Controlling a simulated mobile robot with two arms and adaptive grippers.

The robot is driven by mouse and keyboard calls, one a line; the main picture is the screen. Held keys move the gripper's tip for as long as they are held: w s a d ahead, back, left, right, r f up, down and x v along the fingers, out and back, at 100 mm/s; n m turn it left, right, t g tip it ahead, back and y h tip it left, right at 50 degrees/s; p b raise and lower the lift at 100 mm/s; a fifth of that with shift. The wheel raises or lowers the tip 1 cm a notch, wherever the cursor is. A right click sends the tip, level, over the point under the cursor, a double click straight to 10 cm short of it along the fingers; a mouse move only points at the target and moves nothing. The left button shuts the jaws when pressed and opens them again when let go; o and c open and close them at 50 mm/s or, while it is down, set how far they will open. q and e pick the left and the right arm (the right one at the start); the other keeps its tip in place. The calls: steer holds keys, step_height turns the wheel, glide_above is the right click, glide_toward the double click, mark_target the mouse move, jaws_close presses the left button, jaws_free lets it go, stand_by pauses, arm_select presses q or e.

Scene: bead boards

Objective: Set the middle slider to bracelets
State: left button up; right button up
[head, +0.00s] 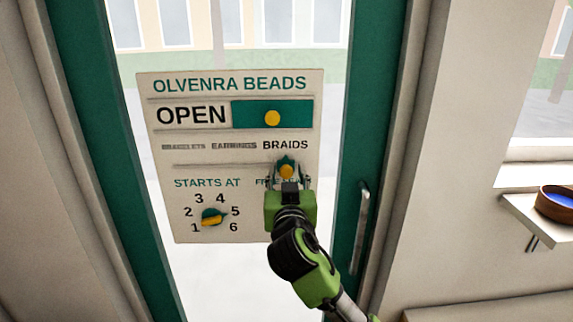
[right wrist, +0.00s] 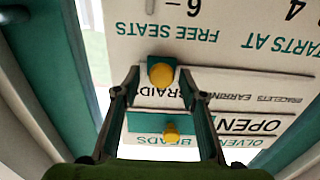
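The sign board (head: 228,135) hangs on the glass door. Its middle slider has a yellow knob (head: 287,171) on a green slide, at the right end of the groove (head: 215,164), below BRAIDS. BRAIDS is in dark print; BRACELETS (head: 184,147) at the left and EARRINGS are grey. My right gripper (head: 288,182) is at this knob from below. In the right wrist view, upside down, the right gripper's fingers (right wrist: 161,78) stand apart on both sides of the knob (right wrist: 161,73), with small gaps showing. My left gripper is not in view.
The upper slider knob (head: 272,118) sits in a green window beside OPEN. A yellow and green dial (head: 213,217) is at the lower left of the board. The door handle (head: 360,225) is to the right. A shelf with a bowl (head: 556,203) is at the far right.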

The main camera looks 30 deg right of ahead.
steer(key=shift+x, duration=1.05)
steer(key=shift+f, duration=0.1)
